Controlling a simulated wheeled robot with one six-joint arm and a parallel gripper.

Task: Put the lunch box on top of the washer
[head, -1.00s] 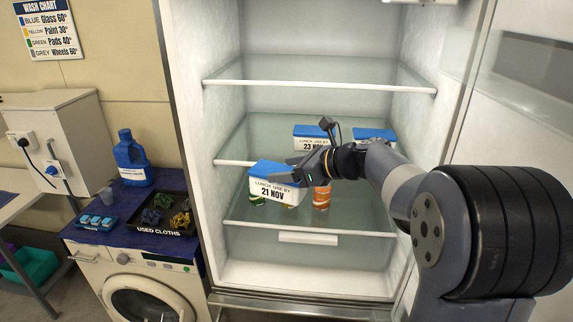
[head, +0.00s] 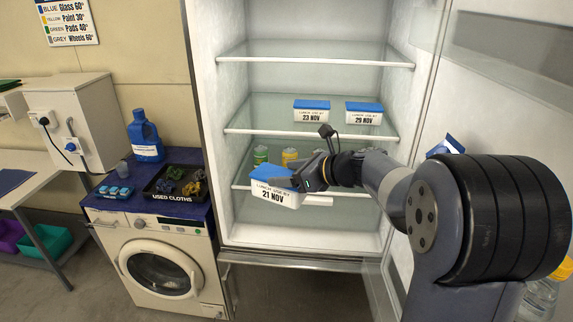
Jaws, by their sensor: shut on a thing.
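The lunch box (head: 274,190) is white with a blue lid and a label reading 21 NOV. My gripper (head: 300,180) is shut on its right side and holds it in the air in front of the open fridge, tilted slightly. The fingertips are partly hidden by the box and the dark wrist. The washer (head: 158,262) stands at the lower left, beside the fridge, apart from the box. Its top (head: 186,158) has a dark blue cover.
On the washer stand a blue bottle (head: 145,138), a black tray of used cloths (head: 152,190), a cup and a small blue-topped set (head: 115,191). Two more lunch boxes, 23 NOV (head: 311,112) and 29 NOV (head: 363,114), sit on a fridge shelf. Cans (head: 261,155) stand below.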

